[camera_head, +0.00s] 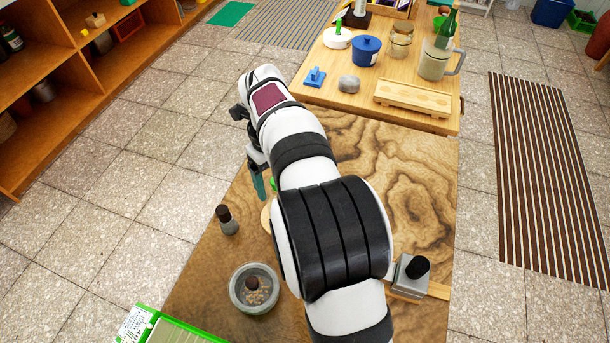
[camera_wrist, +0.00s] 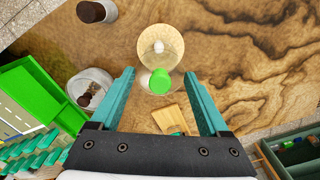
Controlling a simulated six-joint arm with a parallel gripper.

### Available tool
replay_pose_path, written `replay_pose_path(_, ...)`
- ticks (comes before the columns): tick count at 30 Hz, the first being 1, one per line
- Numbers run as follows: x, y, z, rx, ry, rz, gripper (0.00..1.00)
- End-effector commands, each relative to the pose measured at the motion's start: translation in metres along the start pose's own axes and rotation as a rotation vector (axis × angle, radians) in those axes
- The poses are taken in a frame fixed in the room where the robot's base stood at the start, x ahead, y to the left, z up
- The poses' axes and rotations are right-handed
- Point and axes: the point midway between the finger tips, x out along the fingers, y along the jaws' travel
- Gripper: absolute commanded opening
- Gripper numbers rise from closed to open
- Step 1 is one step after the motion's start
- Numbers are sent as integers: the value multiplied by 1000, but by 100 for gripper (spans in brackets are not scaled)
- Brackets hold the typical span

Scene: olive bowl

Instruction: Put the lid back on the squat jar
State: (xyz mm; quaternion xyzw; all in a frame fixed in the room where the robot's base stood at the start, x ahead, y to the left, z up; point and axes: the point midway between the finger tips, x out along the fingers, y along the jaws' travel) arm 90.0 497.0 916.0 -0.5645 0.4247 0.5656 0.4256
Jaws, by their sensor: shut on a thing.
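My gripper (camera_wrist: 160,74) points down over the wooden table, its two teal fingers on either side of a green-topped piece (camera_wrist: 160,81), which I take for the lid. It is shut on this piece, though the contact is hard to make out. A pale round thing (camera_wrist: 160,45) with a small white spot lies just beyond the fingertips in the wrist view; I cannot tell whether it is the squat jar. In the head view my arm hides most of this area.
A green tray (camera_head: 150,312) is at front left. A metal block (camera_head: 404,276) with a black knob stands right of my arm.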

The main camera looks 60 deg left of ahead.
Motion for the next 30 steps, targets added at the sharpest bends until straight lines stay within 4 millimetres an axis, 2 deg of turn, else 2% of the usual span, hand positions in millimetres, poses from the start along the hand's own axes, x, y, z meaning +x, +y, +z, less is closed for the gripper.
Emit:
replay_pose_path(9, 41, -1, -1, 1, 2, 1, 26)
replay_pose_path(13, 52, -1, -1, 1, 1, 1, 26)
replay_pose_path(30, 57, -1, -1, 1, 0, 0, 26)
